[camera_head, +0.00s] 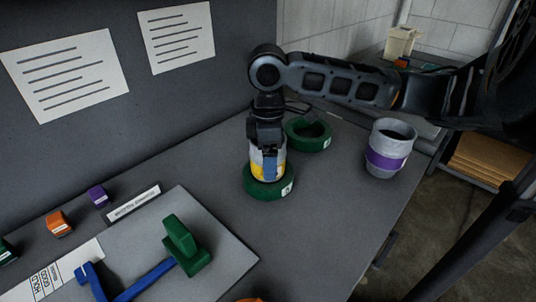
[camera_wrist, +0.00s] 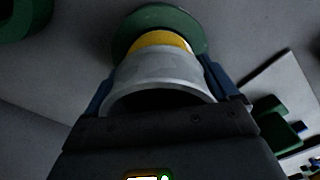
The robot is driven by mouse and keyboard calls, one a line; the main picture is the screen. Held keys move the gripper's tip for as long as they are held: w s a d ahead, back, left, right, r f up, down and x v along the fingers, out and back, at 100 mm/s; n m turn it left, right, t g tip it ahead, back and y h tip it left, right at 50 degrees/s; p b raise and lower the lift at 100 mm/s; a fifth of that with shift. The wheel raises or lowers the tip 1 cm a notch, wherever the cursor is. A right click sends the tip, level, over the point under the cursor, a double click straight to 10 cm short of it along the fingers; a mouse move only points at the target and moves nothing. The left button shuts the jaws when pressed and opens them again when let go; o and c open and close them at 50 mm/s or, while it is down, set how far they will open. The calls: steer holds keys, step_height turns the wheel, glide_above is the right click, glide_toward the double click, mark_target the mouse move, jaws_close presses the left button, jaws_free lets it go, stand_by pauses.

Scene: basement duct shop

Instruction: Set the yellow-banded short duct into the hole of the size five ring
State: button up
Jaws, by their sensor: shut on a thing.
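The yellow-banded short duct (camera_head: 258,170) is grey with a yellow band near its lower end. My gripper (camera_head: 267,160) is shut on it from above and holds it roughly upright. Its lower end is at a green ring (camera_head: 268,190) with a white label, too small to read surely. In the wrist view the duct (camera_wrist: 160,68) lies between my fingers (camera_wrist: 158,92), with the green ring (camera_wrist: 190,25) around or just beyond its yellow end. I cannot tell how deep the duct sits. A second green ring (camera_head: 309,135) lies behind, empty.
A purple-banded grey duct (camera_head: 388,150) stands at the right of the bench. A grey board (camera_head: 225,262) at the front left bears a green block (camera_head: 184,246) and a blue tool (camera_head: 145,281). Orange (camera_head: 59,224) and purple (camera_head: 98,196) blocks lie along the wall.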

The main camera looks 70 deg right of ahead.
steer(key=o, duration=1)
step_height(320, 180, up, 8)
steer(key=shift+f, duration=0.15)
stand_by(0.4)
